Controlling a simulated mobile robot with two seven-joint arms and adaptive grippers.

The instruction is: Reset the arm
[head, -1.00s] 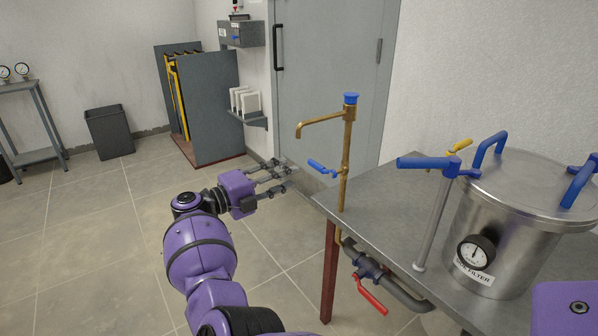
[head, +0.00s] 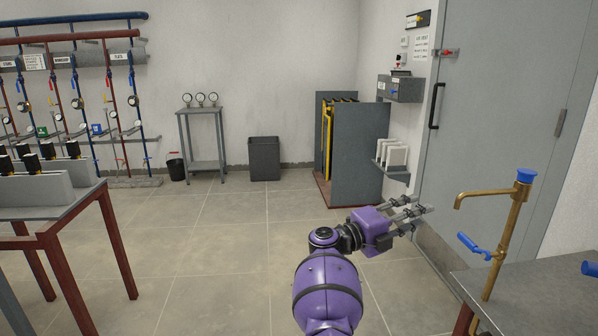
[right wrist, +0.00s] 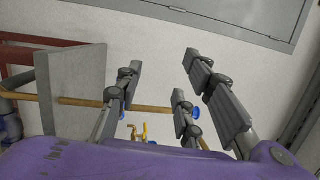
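My right arm reaches in from the bottom of the head view. Its purple right gripper (head: 412,211) hangs in the air in front of the grey door, left of the brass tap (head: 508,230). In the right wrist view the gripper's fingers (right wrist: 160,72) are spread apart with nothing between them. The brass tap pipe (right wrist: 75,102) runs behind them, its blue cap (right wrist: 196,113) beside a finger; I see no grip on it. My left gripper is in neither view.
A grey bench (head: 545,295) stands at the lower right, below the tap. The grey door (head: 485,130) and a wall shelf (head: 392,172) are beyond the gripper. A red-legged table (head: 62,222) stands at left. A bin (head: 264,158) stands at the back wall. The middle floor is clear.

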